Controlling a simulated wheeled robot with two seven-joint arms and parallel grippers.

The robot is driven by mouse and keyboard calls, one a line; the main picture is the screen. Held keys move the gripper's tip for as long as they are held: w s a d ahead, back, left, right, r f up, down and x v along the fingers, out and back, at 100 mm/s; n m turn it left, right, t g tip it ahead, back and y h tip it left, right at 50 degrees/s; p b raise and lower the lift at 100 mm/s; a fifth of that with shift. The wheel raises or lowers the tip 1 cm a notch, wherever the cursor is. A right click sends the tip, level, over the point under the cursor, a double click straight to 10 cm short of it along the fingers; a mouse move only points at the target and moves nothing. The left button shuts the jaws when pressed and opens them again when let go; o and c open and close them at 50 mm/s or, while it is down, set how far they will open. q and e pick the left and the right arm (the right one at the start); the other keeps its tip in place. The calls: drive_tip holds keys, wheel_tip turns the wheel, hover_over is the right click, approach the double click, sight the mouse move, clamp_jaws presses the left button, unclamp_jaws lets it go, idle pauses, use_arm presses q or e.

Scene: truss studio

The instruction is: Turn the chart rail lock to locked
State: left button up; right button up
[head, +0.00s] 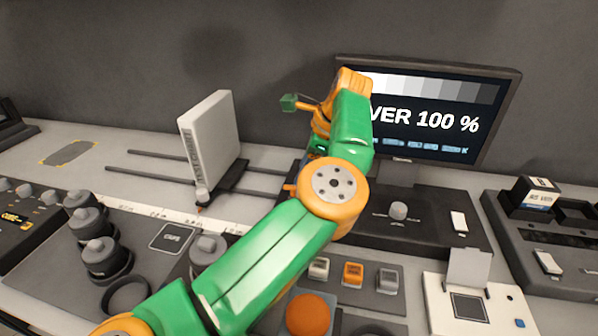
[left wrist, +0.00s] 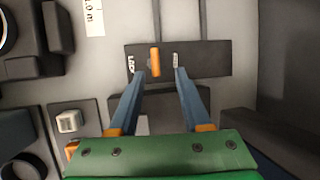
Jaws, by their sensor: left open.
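The chart rail lock shows in the left wrist view as an orange lever (left wrist: 155,61) on a dark plate (left wrist: 213,62). The lever stands about upright in the picture, between a white label on its left, which seems to begin "LOC", and another label on its right. My left gripper (left wrist: 159,72) is open, its two blue-grey fingers pointing at the plate, one tip on each side of the lever's lower end. I cannot tell whether they touch it. In the head view my left arm hides most of the lock and the fingers. My right gripper is not in view.
A white upright panel (head: 209,140) stands on a dark carriage on two rails (head: 150,172). A monitor (head: 440,90) stands behind the arm. A black box with a grey knob (head: 398,211), colored buttons (head: 352,274) and large grey knobs (head: 101,256) crowd the desk around my arm.

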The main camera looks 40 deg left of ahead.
sight(292, 187)
use_arm(q)
drive_tip(key=x, duration=0.2)
drive_tip(key=s+x, duration=0.1)
drive_tip(key=x, duration=0.2)
drive_tip(key=shift+s+f+p, duration=0.1)
drive_tip(key=shift+f+p, duration=0.05)
drive_tip(key=shift+p, duration=0.15)
drive_tip(key=shift+a+f, duration=0.2)
drive_tip(key=shift+f, duration=0.25)
drive_tip(key=shift+d+r, duration=0.1)
clamp_jaws()
